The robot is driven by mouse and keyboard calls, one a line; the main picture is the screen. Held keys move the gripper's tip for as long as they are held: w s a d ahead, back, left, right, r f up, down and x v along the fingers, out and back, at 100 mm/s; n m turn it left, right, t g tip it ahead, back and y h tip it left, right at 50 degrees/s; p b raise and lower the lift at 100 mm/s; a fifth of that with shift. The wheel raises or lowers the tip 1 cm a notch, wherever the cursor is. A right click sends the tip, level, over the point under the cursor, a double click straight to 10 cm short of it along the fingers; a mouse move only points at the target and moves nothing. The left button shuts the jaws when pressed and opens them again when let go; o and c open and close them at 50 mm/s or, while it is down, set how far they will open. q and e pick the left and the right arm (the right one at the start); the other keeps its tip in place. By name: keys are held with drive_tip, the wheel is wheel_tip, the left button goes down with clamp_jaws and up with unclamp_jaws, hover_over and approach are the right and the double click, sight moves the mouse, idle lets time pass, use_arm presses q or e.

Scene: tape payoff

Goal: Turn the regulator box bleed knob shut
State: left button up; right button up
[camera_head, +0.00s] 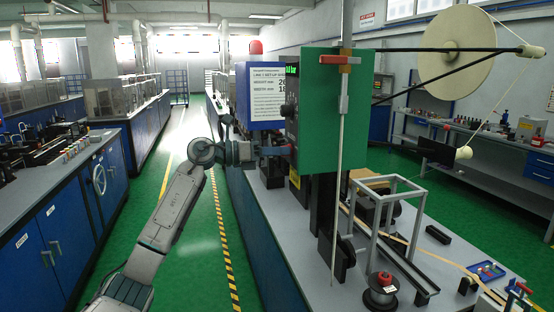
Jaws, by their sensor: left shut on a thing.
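The regulator box (293,90) is a dark upright box with a green lit display at its top, beside the green panel. A round black knob (288,110) sits on its side facing left. My left gripper (284,150) reaches in from the left at the lower part of the box, below that black knob. It is shut on a small part there, which I take to be the bleed knob; the fingers mostly hide it, so its turn angle cannot be read. My right gripper is not in view.
A green panel (320,105) stands just right of the box and blocks the view behind it. A white sign on a blue board (267,93) is behind the gripper. The grey bench (300,245) holds a metal frame (388,190) and a spool (380,293). The left aisle is clear.

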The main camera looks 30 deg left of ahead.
use_arm(q)
drive_tip(key=shift+s+d+m+y+b, duration=0.1)
drive_tip(key=shift+m+y+b, duration=0.4)
drive_tip(key=shift+m+b, duration=4.05)
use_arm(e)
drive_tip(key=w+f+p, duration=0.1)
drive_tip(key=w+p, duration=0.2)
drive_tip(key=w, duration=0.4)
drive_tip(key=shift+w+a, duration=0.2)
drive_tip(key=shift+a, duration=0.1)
use_arm(q)
drive_tip(key=m, duration=0.3)
drive_tip(key=shift+m, duration=0.25)
drive_tip(key=o, duration=0.9)
drive_tip(key=shift+o, duration=0.2)
drive_tip(key=shift+t, duration=0.3)
